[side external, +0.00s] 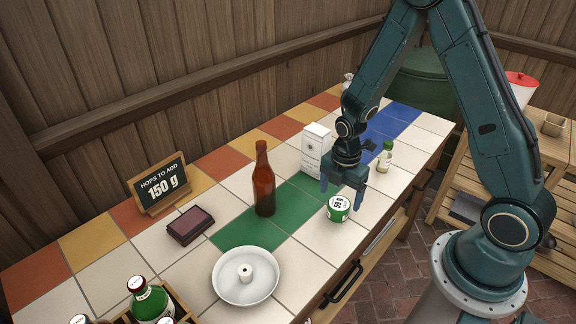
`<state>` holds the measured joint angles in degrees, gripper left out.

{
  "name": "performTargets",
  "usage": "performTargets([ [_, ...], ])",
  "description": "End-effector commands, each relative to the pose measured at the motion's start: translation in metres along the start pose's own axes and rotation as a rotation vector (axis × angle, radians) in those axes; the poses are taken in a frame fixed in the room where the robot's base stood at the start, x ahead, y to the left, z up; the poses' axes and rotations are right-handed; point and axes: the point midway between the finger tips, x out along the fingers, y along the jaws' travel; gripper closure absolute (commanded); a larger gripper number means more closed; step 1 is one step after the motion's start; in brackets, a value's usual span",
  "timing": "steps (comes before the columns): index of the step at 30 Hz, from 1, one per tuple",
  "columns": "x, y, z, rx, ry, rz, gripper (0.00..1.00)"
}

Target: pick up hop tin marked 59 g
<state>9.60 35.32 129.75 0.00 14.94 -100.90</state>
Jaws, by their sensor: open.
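A small round green tin (339,208) with a white label on its lid stands upright on the tiled counter, at the edge of the green tiles. Its lid carries dark print that looks like a number with a g, too small to read surely. My gripper (340,192) is open and points down just above and behind the tin. Its fingers are apart and nothing is between them that I can see. I cannot tell whether a finger touches the tin.
A brown bottle (264,182) stands left of the tin, and a white carton (315,150) behind. A small bottle (385,157) is at right. A white dish (246,294), dark red pad (190,225), "150 g" sign (160,186) and bottle crate (184,306) lie left. Counter between is clear.

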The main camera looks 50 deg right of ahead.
Motion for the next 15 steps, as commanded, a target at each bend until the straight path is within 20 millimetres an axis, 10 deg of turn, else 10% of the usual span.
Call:
performTargets([
  [15,0.018,-0.001,0.001,0.0,0.001,-0.003,0.18],
])
